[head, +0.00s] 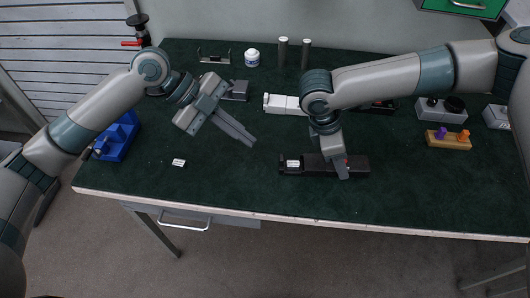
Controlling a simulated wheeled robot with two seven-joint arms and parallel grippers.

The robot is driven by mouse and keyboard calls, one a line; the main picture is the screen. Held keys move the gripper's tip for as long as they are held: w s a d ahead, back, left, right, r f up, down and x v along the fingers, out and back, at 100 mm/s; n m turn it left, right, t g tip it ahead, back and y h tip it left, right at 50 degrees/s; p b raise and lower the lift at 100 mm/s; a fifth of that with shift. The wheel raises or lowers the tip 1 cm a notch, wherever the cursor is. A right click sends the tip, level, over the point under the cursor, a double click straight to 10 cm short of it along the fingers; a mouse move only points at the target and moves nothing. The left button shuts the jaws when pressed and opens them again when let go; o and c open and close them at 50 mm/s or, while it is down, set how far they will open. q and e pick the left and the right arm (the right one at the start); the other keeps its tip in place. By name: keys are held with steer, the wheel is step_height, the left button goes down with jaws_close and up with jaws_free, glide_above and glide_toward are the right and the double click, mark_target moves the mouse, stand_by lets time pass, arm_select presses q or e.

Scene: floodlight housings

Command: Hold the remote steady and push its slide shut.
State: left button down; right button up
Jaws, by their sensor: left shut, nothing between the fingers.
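A long black object (310,170), which looks like the remote, lies flat near the front middle of the green-topped table. A small white patch shows near its left end; I cannot make out its slide.
A white block (283,104) lies behind my right gripper. A blue bin (117,138) is at the left, a small white piece (178,162) at the front left. Dark cylinders (283,52) and a white jar (252,57) stand at the back. A wooden block with pegs (448,141) is at right.

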arm_select(q)
steer(key=a+f+m+t+h, duration=0.1)
steer(key=a+f+m+h, duration=0.1)
steer(key=a+m, duration=0.5)
steer(key=shift+a+m+h, duration=0.35)
steer(key=shift+m+h, duration=0.15)
steer(key=shift+m, duration=0.6)
glide_toward(288, 164)
steer(key=shift+d+f, duration=0.55)
steer(key=shift+f, duration=0.05)
steer(key=shift+d, duration=0.85)
steer(key=d, duration=0.6)
steer(key=shift+a, duration=0.1)
arm_select(e)
steer(key=shift+a, duration=0.1)
